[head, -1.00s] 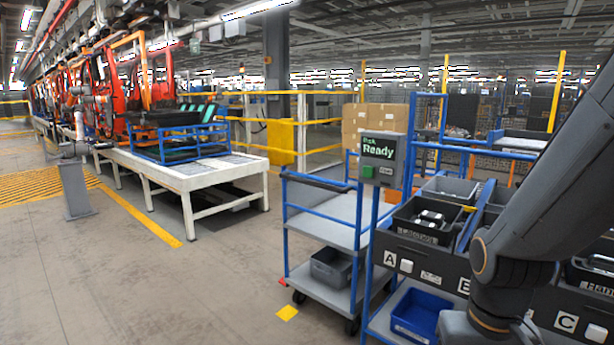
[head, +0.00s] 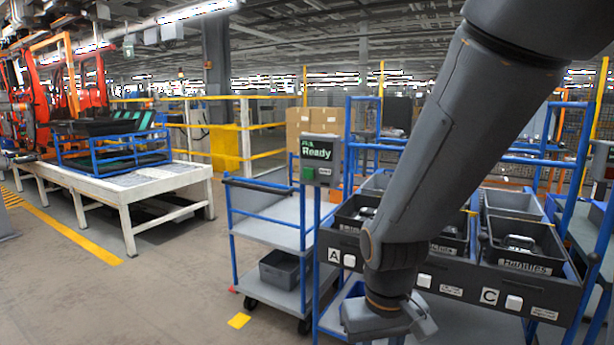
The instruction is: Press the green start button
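The box's screen (head: 317,151) reads "Ready" in green and stands on a blue post between the cart and the bin rack. My arm comes down from the top right across the rack. The end of my arm, with my gripper (head: 385,322), hangs low in front of the rack, right of and below the button and apart from it. The fingers cannot be made out.
A blue-framed cart (head: 268,234) with a grey bin stands left of the post. The rack (head: 462,276) holds several dark bins, with labels A and C showing. A white conveyor table (head: 160,180) stands at left. Open floor lies between table and cart.

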